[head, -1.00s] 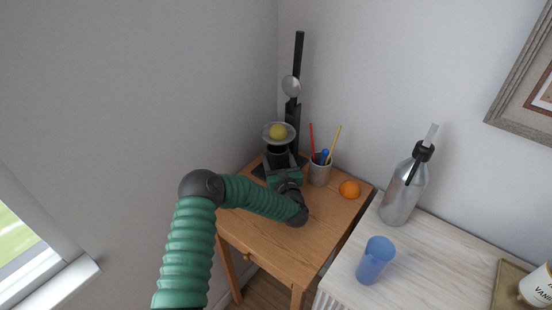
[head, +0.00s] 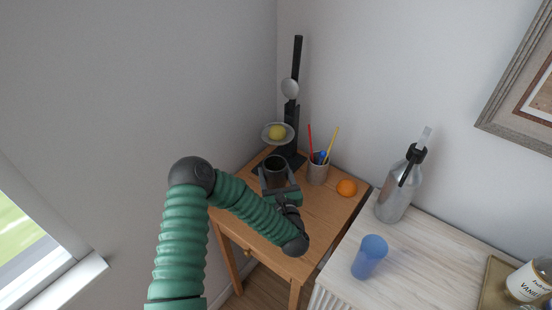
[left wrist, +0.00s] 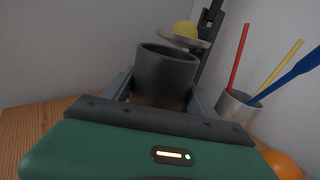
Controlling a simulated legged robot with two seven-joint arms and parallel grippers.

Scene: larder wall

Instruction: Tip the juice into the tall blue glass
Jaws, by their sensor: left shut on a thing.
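My left gripper (head: 277,180) is shut around a dark grey cup (head: 275,168), with one finger on each side. The cup is upright and seems to be just above the small wooden table; the gap beneath it is hidden. It also shows in the left wrist view (left wrist: 165,75) between the fingers. Its inside looks dark, and I cannot make out any juice. The tall blue glass (head: 370,256) stands upright and translucent on the pale wooden top to the right, well apart from the gripper. My right gripper is not in view.
A scale (head: 292,135) with a lemon (head: 277,132) on its pan stands behind the cup. A pencil pot (head: 317,172) and an orange (head: 346,188) are right of it. A silver bottle (head: 398,190) stands behind the glass. A tray (head: 492,285) lies far right.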

